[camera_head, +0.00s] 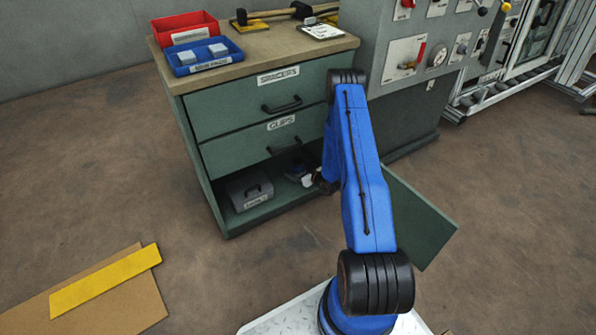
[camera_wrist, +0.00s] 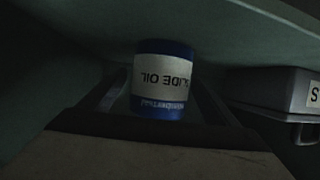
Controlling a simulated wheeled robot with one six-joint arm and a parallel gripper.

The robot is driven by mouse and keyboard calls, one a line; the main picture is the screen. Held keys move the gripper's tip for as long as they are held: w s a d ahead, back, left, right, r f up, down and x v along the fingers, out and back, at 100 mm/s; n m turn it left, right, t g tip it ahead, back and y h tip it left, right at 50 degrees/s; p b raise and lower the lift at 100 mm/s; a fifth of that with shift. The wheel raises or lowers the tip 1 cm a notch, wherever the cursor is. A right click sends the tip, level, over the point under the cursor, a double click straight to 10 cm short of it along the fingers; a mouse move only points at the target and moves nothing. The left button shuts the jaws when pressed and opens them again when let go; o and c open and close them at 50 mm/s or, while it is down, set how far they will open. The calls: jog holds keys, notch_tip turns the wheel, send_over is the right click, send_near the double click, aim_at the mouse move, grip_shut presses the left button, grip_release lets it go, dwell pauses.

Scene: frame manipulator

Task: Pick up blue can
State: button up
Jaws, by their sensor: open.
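The blue can (camera_wrist: 162,78) has a white "SLIDE OIL" label and shows upside down at the middle of the wrist view. In the head view, a small blue and white shape (camera_head: 297,173) in the open lower compartment appears to be the can, but it is dark and partly hidden. My gripper (camera_head: 316,181) reaches into that compartment from the right. Its dark open fingers (camera_wrist: 160,104) show left and right of the can in the wrist view. I cannot tell how deep the can sits between them.
A grey box with a handle (camera_head: 249,190) stands beside the can in the green cabinet (camera_head: 238,107). It also shows at the right of the wrist view (camera_wrist: 283,91). The open door (camera_head: 418,218) hangs right of my arm. Red (camera_head: 183,27) and blue (camera_head: 205,58) bins are on top.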

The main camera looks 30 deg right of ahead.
jog(key=shift+c, duration=0.2)
jog(key=c, duration=1.3)
jog(key=shift+r, duration=0.1)
